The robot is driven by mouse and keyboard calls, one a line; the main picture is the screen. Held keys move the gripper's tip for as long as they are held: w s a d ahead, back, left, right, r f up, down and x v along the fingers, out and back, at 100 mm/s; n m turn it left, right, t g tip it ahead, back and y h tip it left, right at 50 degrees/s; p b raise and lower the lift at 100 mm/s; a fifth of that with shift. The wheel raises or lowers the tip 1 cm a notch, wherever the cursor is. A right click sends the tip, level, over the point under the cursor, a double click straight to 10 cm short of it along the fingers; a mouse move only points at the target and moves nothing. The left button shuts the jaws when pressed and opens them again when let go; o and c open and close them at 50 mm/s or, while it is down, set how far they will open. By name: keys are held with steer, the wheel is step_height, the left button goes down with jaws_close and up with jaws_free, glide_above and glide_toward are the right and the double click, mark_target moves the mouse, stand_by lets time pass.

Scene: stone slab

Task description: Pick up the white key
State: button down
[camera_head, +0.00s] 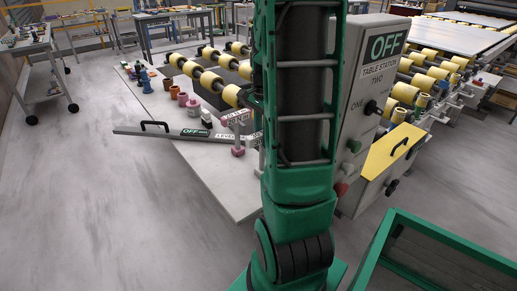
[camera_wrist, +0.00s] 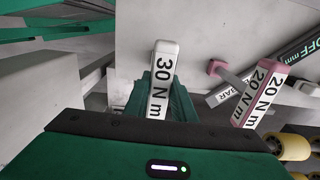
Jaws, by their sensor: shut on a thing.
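The white key (camera_wrist: 162,75), marked "30 N m", is in the middle of the wrist view. My gripper (camera_wrist: 160,95) is shut on it, with green jaw parts showing on both sides of the key. Its far end and whatever lies below it are hidden. In the head view my green arm stands in front, and I cannot make out the gripper or the held key.
A grey "OFF" bar (camera_head: 160,131), a control panel (camera_head: 372,90) and yellow rollers (camera_head: 213,80) are close.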

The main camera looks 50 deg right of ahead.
steer(key=shift+r, duration=0.1)
steer(key=shift+r, duration=0.55)
steer(key=r, duration=0.2)
steer(key=a+r, duration=0.1)
steer(key=r, duration=0.1)
steer(key=shift+s, duration=0.25)
steer(key=s+a+r, duration=0.5)
steer(key=a+r, duration=0.1)
steer(key=a, duration=0.3)
steer(key=shift+s+r, duration=0.15)
steer(key=shift+s, duration=0.2)
